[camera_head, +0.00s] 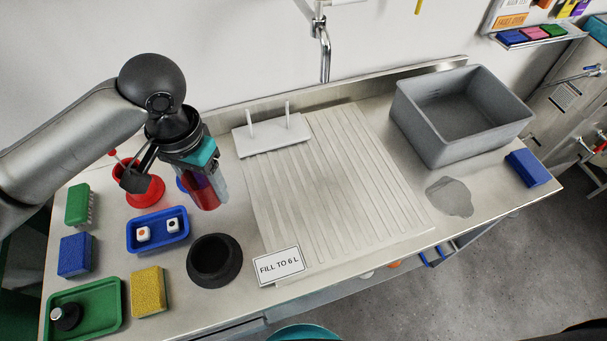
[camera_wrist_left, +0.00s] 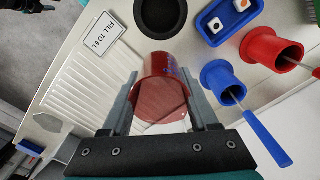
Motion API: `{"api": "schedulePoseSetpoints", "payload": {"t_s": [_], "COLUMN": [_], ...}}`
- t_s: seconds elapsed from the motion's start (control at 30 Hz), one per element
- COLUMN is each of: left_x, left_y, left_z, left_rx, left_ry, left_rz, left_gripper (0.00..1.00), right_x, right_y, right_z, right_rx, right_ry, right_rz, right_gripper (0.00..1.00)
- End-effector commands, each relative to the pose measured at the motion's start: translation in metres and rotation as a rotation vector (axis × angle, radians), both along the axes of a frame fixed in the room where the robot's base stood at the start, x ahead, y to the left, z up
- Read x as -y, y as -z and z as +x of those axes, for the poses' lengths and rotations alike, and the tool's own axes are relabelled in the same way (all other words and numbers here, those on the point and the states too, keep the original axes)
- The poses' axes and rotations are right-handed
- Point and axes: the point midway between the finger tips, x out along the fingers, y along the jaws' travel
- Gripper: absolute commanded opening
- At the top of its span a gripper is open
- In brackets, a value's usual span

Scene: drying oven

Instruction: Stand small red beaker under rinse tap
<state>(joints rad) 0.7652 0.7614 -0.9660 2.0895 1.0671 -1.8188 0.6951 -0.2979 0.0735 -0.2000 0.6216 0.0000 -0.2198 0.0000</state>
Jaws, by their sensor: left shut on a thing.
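The small red beaker (camera_head: 206,193) is a translucent red cup. My left gripper (camera_head: 199,172) is shut on it and holds it above the counter, left of the drainboard. In the left wrist view the beaker (camera_wrist_left: 162,88) sits between the two fingers of the left gripper (camera_wrist_left: 160,104). The chrome rinse tap (camera_head: 324,55) comes out of the back wall, up and to the right of the beaker, with its spout pointing down over the back of the drainboard. My right gripper is not in view.
The ribbed drainboard (camera_head: 335,185) is mostly bare, with a white two-peg rack (camera_head: 270,136) at its back left. A grey basin (camera_head: 462,115) stands to the right. Red holder (camera_head: 145,190), blue tray (camera_head: 158,230), dark ring (camera_head: 214,260) and sponges crowd the left.

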Motion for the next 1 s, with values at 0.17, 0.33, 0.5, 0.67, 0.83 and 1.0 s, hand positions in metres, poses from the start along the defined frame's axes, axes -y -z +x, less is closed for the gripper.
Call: {"api": "schedulePoseSetpoints", "payload": {"t_s": [0.17, 0.33, 0.5, 0.67, 0.83, 1.0], "left_x": [0.002, 0.001, 0.001, 0.001, 0.001, 0.001], "left_y": [-0.027, -0.026, 0.002, 0.046, 0.091, 0.122], "left_z": [0.007, 0.007, 0.006, 0.006, 0.006, 0.006], "left_rx": [-0.007, -0.009, -0.013, -0.013, -0.011, -0.009], "left_ry": [0.102, 0.117, 0.113, 0.113, 0.114, 0.114], "left_rz": [-0.004, -0.003, -0.002, -0.002, -0.001, -0.002], "left_gripper": [0.08, 0.08, 0.08, 0.08, 0.08, 0.08], "right_x": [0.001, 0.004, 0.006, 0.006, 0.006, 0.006], "right_y": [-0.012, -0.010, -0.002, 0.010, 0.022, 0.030], "right_z": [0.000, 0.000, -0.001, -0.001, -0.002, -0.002], "right_rx": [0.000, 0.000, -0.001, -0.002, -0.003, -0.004], "right_ry": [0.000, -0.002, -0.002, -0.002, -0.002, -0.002], "right_rz": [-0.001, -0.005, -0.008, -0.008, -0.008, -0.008], "right_gripper": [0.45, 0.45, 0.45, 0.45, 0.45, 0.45]}}
